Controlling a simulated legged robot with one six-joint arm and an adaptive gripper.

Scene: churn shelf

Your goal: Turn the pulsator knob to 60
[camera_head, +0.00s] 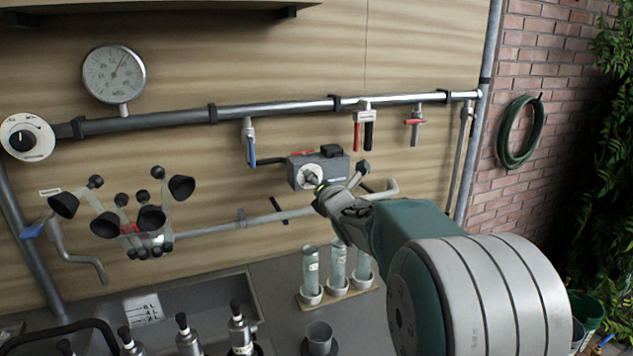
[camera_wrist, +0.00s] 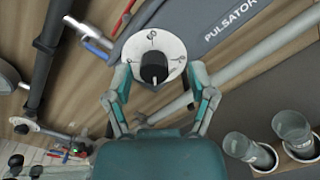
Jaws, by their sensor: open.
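The dial marks are too small to read surely. My gripper (camera_wrist: 160,76) is open, with one finger on either side of the knob and visible gaps between. In the head view my gripper (camera_head: 325,200) is right below the dial, partly hidden by my arm.
A pressure gauge (camera_head: 114,74) and another white dial (camera_head: 27,138) sit at the left. Milking cups (camera_head: 130,222) hang over the sink (camera_head: 195,300). Red and blue valve levers line the pipe (camera_head: 280,108).

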